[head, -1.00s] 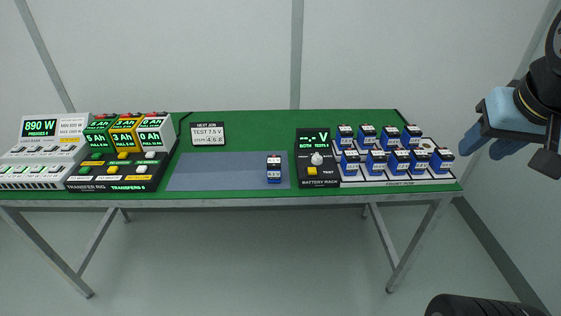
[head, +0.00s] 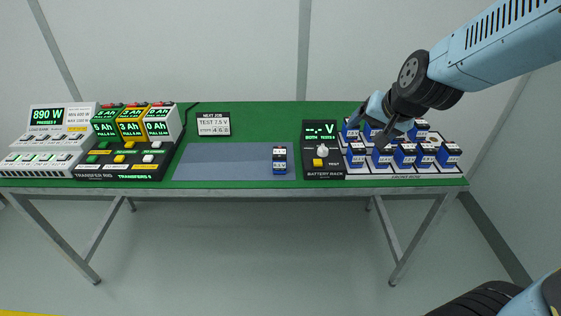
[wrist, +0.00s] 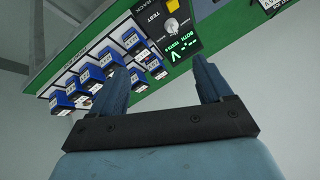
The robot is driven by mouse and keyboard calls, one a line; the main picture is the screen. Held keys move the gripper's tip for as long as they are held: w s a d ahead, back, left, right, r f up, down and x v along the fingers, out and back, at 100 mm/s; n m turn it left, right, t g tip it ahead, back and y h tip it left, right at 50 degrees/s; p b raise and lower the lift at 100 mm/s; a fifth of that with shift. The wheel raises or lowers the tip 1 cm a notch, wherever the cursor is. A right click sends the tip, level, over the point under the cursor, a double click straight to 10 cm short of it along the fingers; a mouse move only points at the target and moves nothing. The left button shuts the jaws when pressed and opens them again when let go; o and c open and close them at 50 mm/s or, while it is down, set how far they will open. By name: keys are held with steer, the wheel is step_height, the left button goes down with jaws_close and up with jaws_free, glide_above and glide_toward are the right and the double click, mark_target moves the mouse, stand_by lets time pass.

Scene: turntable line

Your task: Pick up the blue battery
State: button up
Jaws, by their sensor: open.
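Several blue batteries with white labels stand in rows in the battery rack at the right of the table, one of them at the front left (head: 356,155); they also show in the wrist view (wrist: 80,58). One more blue battery (head: 279,160) stands alone on the grey-blue mat (head: 215,160). My gripper (head: 367,132) is open and empty, over the back left of the rack, and hides some back-row batteries. In the wrist view its two fingers (wrist: 160,78) are spread apart with nothing between them. I cannot tell its exact height above the batteries.
A black tester panel (head: 322,160) with a knob and yellow button stands just left of the rack. A sign (head: 214,124) stands behind the mat. The transfer rig (head: 125,155) and a load bank (head: 48,140) fill the table's left end.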

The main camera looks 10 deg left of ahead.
mark_target(280, 158)
steer(key=w+a+f+t, duration=0.1)
steer(key=a+f, duration=0.3)
steer(key=f, duration=0.2)
steer(key=a+f+t+h, duration=0.1)
steer(key=a+f, duration=0.4)
steer(key=f, duration=0.2)
steer(key=w+a+f+t+h, duration=0.1)
steer(key=a+f+t, duration=0.1)
steer(key=a+f, duration=0.3)
steer(key=shift+w+a+f+m, duration=0.15)
steer(key=shift+w+f+m, duration=0.2)
steer(key=shift+f, duration=0.3)
steer(key=s+a+f+t, duration=0.1)
steer(key=s+a+f+n+t, duration=0.1)
steer(key=a+f+t, duration=0.1)
steer(key=shift+s, duration=0.1)
steer(key=s+a+n+t+y, duration=0.2)
steer(key=s+a+n+t, duration=0.1)
steer(key=s+a+t, duration=0.1)
steer(key=w+a, duration=0.1)
steer(key=w, duration=0.8)
steer(key=w+a+r, duration=0.1)
steer(key=w, duration=0.3)
steer(key=shift+w+a, duration=0.25)
steer(key=shift+a, duration=0.1)
steer(key=shift+c, duration=0.2)
